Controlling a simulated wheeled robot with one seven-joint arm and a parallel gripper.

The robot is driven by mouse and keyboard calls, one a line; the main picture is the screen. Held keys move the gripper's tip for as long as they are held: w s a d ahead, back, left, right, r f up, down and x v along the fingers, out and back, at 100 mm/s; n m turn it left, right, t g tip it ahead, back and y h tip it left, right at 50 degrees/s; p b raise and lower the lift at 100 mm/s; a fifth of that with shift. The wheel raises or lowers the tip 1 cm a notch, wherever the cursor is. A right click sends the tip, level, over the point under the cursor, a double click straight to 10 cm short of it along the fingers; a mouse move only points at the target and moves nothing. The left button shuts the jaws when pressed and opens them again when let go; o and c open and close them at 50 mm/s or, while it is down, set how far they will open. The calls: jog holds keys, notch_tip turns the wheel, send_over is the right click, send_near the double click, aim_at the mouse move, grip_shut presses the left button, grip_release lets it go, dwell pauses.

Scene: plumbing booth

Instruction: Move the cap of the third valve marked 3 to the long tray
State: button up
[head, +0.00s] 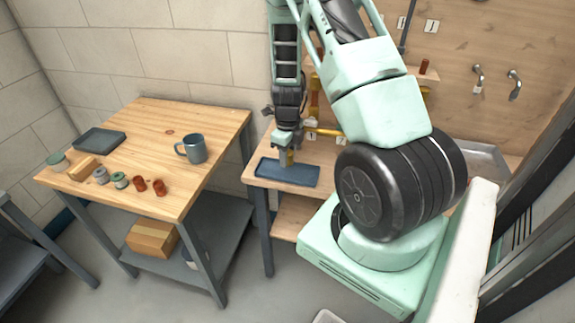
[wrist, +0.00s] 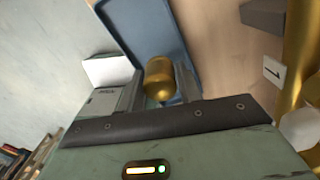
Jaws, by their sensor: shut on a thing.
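My gripper (head: 286,160) points down over the long blue tray (head: 300,180) on the low wooden bench. In the wrist view my gripper (wrist: 157,90) is shut on a rounded brass-coloured piece (wrist: 158,75), seemingly the cap. The tray (wrist: 146,25) shows behind and below it in that view. I cannot tell whether the cap touches the tray. No number is legible on the held piece. Brass pipework (head: 325,131) with small white tags stands behind the tray, partly hidden by my arm.
A tag marked 1 (wrist: 272,72) hangs by brass pipe at the wrist view's right. The wooden table (head: 180,118) at left carries a blue mug (head: 191,148), a dark tray (head: 100,141) and several small parts. A red cap (head: 423,66) tops a pipe at the back.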

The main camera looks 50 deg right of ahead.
aim_at(288, 173)
jog(key=shift+f, duration=2.05)
jog(key=shift+f, duration=0.15)
jog(key=o, duration=0.7)
jog(key=shift+o, duration=0.2)
